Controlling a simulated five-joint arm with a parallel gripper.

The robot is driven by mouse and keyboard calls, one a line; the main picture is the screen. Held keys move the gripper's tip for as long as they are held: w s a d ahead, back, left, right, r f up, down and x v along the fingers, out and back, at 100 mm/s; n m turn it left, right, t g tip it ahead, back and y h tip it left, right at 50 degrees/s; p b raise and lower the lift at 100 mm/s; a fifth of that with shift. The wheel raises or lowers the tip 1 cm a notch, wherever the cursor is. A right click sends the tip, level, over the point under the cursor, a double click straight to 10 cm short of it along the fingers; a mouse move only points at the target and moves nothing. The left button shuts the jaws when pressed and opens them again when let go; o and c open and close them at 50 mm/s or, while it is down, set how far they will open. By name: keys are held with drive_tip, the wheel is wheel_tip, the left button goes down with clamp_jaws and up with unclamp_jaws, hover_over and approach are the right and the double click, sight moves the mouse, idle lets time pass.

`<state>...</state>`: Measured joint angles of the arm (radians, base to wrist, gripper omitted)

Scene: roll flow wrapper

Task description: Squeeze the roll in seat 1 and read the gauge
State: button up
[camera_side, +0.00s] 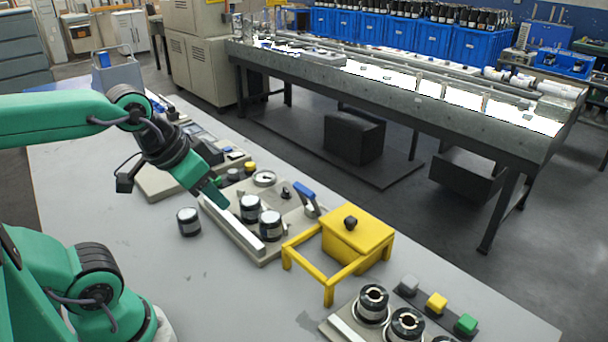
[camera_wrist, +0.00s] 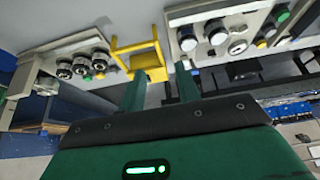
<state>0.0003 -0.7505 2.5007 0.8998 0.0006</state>
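Two black rolls with pale tops, one at the left (camera_side: 250,208) and one at the right (camera_side: 270,225), stand upright in the grey fixture (camera_side: 225,228) in the side view. No seat numbers can be read. A round gauge (camera_side: 264,178) sits on the fixture behind them; its reading is too small to tell. A third roll (camera_side: 188,221) stands on the table left of the fixture. My gripper (camera_side: 213,195) is above the fixture's left end, left of the seated rolls and apart from them. In the wrist view my gripper (camera_wrist: 161,84) is open, with nothing between its fingers.
A blue lever (camera_side: 305,193) stands at the fixture's right end. A yellow box on a frame (camera_side: 358,238) is right of it. Another fixture (camera_side: 345,328) with several rolls is at the front right, beside coloured buttons (camera_side: 437,303). The table's left front is clear.

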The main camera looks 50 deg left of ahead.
clamp_jaws()
drive_tip(key=w+a+f+m+g, duration=0.2)
drive_tip(key=w+m, duration=0.8)
drive_tip(key=m, duration=0.8)
drive_tip(key=w+a+f+m+g, duration=0.3)
drive_tip(key=w+m, duration=0.7)
drive_tip(key=m, duration=0.8)
drive_tip(key=shift+w+a+f, duration=0.15)
drive_tip(key=shift+a+f, duration=0.05)
drive_tip(key=shift+a, duration=0.65)
